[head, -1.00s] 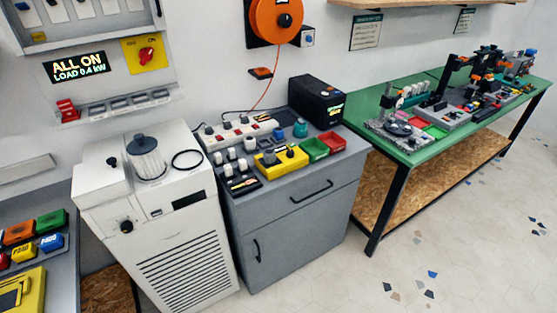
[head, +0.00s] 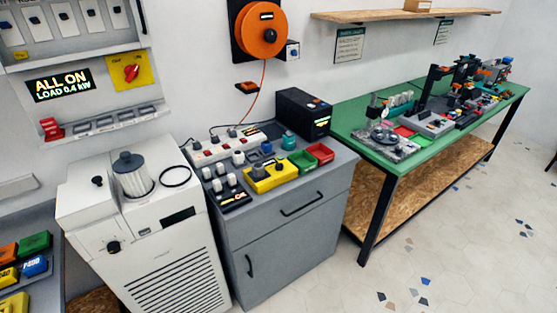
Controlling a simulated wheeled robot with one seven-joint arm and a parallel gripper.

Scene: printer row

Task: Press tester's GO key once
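A yellow box (head: 271,177) with dark and light parts on its top sits on the grey cabinet (head: 300,225), at the front of its top. It may be the tester, but it is too small to read any label or pick out a GO key. A black unit (head: 303,114) with a small lit green display stands at the cabinet's back right. My gripper is not in view, so its place relative to these things does not show.
A white machine (head: 140,230) stands directly left of the cabinet. Green and red bins (head: 319,153), a power strip (head: 228,146) and small items crowd the cabinet top. A green bench (head: 360,145) runs along the wall at right. The floor (head: 450,240) in front is clear.

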